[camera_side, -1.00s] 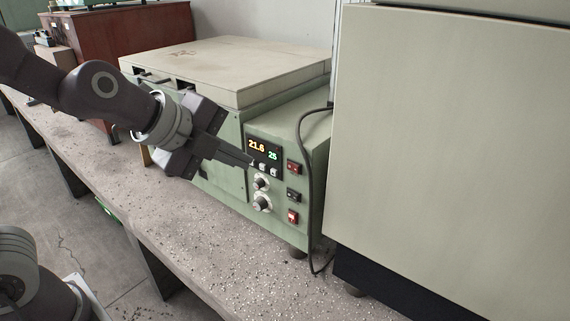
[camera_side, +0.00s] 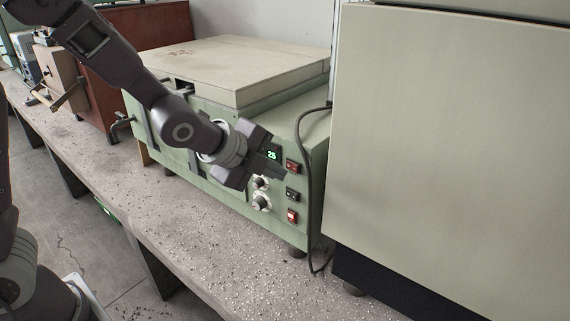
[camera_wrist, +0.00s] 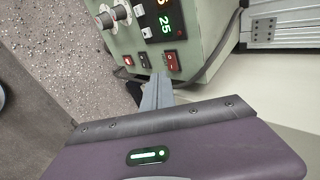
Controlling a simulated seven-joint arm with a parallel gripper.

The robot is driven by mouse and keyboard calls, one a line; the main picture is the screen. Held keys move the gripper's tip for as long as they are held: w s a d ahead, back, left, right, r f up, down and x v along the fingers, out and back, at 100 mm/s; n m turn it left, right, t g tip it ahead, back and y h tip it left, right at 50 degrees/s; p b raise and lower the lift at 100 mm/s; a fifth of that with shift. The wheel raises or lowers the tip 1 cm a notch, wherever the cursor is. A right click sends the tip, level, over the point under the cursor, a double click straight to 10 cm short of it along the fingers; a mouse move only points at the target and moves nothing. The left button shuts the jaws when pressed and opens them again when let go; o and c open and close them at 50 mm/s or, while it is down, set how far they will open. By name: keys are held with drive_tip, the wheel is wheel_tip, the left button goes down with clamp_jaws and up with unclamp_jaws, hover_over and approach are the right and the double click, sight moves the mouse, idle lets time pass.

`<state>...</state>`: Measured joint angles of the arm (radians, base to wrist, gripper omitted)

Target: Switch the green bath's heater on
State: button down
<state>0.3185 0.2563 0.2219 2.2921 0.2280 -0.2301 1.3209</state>
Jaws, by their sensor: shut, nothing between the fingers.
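The green bath (camera_side: 235,188) stands on the bench with its control panel at its right front. A red rocker switch (camera_side: 293,166) is at the top, a dark one (camera_side: 293,195) in the middle and a brighter red one (camera_side: 292,216) at the bottom. My gripper (camera_side: 283,174) is shut and empty, its tips just in front of the panel near the top and middle switches. The wrist view shows the fingertips (camera_wrist: 158,78) near the dark switch (camera_wrist: 145,60) and top red switch (camera_wrist: 172,60). Contact cannot be told. No labels are readable.
Two knobs (camera_side: 260,203) sit left of the switches, below a green-digit display (camera_side: 272,155) partly hidden by my gripper. A black cable (camera_side: 306,170) hangs right of the panel. A large pale cabinet (camera_side: 450,150) stands close on the right. The front bench top (camera_side: 190,235) is clear.

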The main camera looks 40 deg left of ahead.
sight(297, 167)
drive_tip(key=shift+w+d, duration=0.15)
drive_tip(key=shift+w, duration=1.25)
drive_tip(key=shift+w+d+r, duration=0.1)
drive_tip(key=shift+w+d, duration=0.15)
drive_tip(key=shift+w, duration=0.2)
drive_tip(key=shift+d, duration=0.2)
drive_tip(key=shift+r, duration=0.1)
